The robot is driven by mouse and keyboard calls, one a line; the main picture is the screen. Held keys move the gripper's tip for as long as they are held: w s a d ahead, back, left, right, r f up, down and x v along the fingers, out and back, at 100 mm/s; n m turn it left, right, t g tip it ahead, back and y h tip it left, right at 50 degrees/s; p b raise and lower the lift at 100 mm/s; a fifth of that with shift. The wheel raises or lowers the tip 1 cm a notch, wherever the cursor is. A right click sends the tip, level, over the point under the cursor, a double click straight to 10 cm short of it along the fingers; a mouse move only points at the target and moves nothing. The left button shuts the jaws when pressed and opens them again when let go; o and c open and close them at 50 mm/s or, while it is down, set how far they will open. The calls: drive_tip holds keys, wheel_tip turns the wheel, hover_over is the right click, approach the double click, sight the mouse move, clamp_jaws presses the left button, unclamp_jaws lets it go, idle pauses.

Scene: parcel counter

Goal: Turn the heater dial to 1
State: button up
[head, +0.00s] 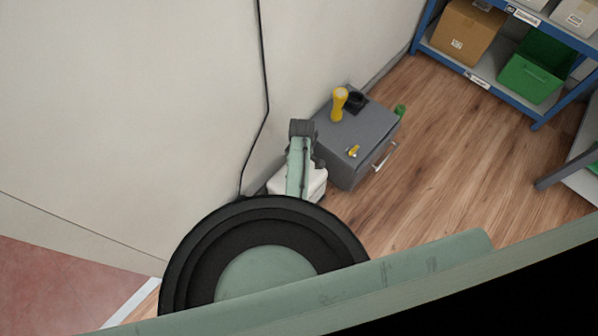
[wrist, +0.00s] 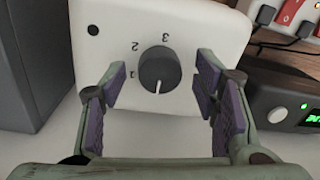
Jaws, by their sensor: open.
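The heater dial (wrist: 159,69) is a dark round knob on a white panel (wrist: 215,25) in the wrist view. The numerals 1, 2 and 3 run around its left side and top. Its white pointer line points down, away from the 1, which is at its left. My gripper (wrist: 160,92) is open, with one purple-padded finger on each side of the dial. Whether either pad touches the dial I cannot tell. In the head view my arm reaches over a white object (head: 314,187) beside a grey cabinet; the dial and my fingertips do not show there.
A dark box with a green display (wrist: 292,108) stands close right of my fingers. A power strip with red switches (wrist: 290,12) is at upper right. The grey cabinet (head: 340,165) bears a yellow object (head: 338,105). Open wooden floor lies to its right, before a blue shelf (head: 480,88).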

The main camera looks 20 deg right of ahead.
drive_tip(key=shift+f, duration=0.25)
drive_tip(key=shift+c, duration=0.5)
drive_tip(key=c, duration=1.1)
drive_tip(key=shift+o, duration=0.2)
